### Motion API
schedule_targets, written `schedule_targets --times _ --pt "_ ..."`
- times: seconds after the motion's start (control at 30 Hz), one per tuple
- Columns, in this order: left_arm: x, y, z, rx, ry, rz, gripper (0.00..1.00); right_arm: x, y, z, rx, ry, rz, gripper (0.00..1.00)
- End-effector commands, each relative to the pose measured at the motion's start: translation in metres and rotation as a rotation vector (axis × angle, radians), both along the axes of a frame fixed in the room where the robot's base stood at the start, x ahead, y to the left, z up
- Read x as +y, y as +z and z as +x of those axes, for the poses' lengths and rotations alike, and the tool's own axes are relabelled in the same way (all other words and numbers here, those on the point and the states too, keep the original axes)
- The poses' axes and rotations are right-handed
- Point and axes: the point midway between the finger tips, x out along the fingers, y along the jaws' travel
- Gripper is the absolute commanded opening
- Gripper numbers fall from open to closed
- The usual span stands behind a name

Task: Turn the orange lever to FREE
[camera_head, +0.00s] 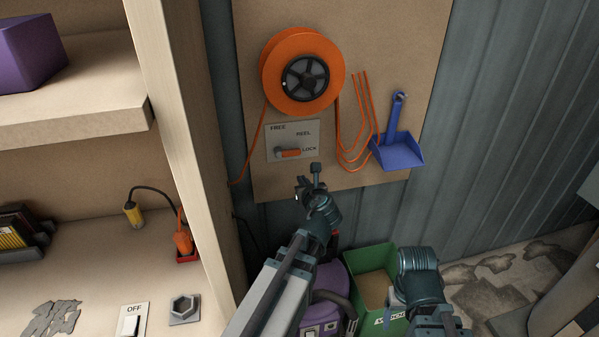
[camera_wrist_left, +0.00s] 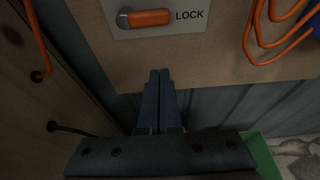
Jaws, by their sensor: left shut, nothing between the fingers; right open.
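The orange lever (camera_head: 291,153) sits on a grey plate (camera_head: 307,129) on the wall board, below the reel. The plate is marked FREE at upper left, REEL at upper right and LOCK at right. The lever lies level, its handle pointing right at LOCK. It also shows at the top of the left wrist view (camera_wrist_left: 146,18). My left gripper (camera_head: 311,182) is shut and empty, below the lever and apart from it. Its closed fingertips (camera_wrist_left: 159,75) point up toward the plate in the left wrist view. My right arm shows at lower right, but its fingers are not visible.
An orange reel (camera_head: 294,97) hangs above the plate. Orange cable loops (camera_head: 342,135) and a blue dustpan (camera_head: 400,150) hang to its right. A wooden shelf post (camera_head: 187,110) stands close on the left. A green bin (camera_head: 366,257) and purple vacuum (camera_head: 327,284) stand below.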

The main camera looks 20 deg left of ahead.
Motion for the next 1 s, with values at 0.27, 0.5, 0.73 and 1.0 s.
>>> schedule_targets --times 0.27,0.5,0.73,1.0 --pt "0.032 -0.022 0.044 0.000 0.003 -0.001 0.00 0.000 -0.022 0.000 0.000 0.000 0.000 0.76" --pt "0.052 -0.017 0.070 0.000 0.001 0.000 0.00 0.000 -0.017 0.000 0.000 0.000 0.000 0.76" --pt "0.052 0.004 0.068 0.000 0.001 0.000 0.00 0.000 0.004 0.000 0.000 0.000 0.000 0.76" --pt "0.051 0.010 0.068 -0.001 0.001 -0.002 0.00 0.000 0.010 0.000 0.000 0.000 0.000 0.76"
